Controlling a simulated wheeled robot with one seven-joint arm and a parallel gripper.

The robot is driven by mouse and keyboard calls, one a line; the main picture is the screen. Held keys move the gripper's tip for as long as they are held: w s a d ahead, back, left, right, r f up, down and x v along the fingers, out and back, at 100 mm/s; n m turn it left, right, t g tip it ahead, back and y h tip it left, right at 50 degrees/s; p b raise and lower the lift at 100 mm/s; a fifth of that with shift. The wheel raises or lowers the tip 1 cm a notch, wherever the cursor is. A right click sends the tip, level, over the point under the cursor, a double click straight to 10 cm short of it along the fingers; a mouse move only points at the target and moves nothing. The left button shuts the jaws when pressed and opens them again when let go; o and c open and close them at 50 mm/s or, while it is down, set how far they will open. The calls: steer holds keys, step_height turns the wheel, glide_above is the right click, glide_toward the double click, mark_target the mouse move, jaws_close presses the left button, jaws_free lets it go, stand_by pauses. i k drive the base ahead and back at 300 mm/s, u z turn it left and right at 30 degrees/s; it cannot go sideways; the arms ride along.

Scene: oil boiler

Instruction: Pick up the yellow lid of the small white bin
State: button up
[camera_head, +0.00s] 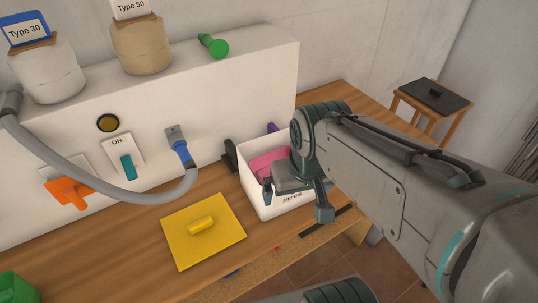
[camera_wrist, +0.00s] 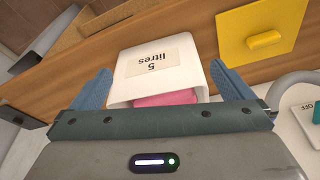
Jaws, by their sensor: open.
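The yellow lid (camera_head: 203,230) lies flat on the wooden bench, a square plate with a raised bar handle on top. It also shows in the wrist view (camera_wrist: 262,38), at the upper right. The small white bin (camera_head: 262,196) stands uncovered to the right of the lid, with something pink inside. In the wrist view the bin (camera_wrist: 150,70) carries a "5 litres" label and sits between my fingers. My gripper (camera_head: 296,198) is open and empty above the bin, its fingers spread to either side; it also shows in the wrist view (camera_wrist: 165,88). It is apart from the lid.
A grey hose (camera_head: 100,185) with a blue-handled nozzle (camera_head: 180,150) curves behind the lid. A white panel with an orange lever (camera_head: 68,192) and a teal switch (camera_head: 127,166) stands at the back. A green object (camera_head: 15,288) is at the lower left. Bench around the lid is mostly clear.

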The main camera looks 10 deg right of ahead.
mark_target(197, 231)
steer(key=u, duration=3.3)
steer(key=k, duration=0.9)
steer(key=z, duration=1.05)
steer(key=i, duration=0.5)
steer(key=u, duration=0.05)
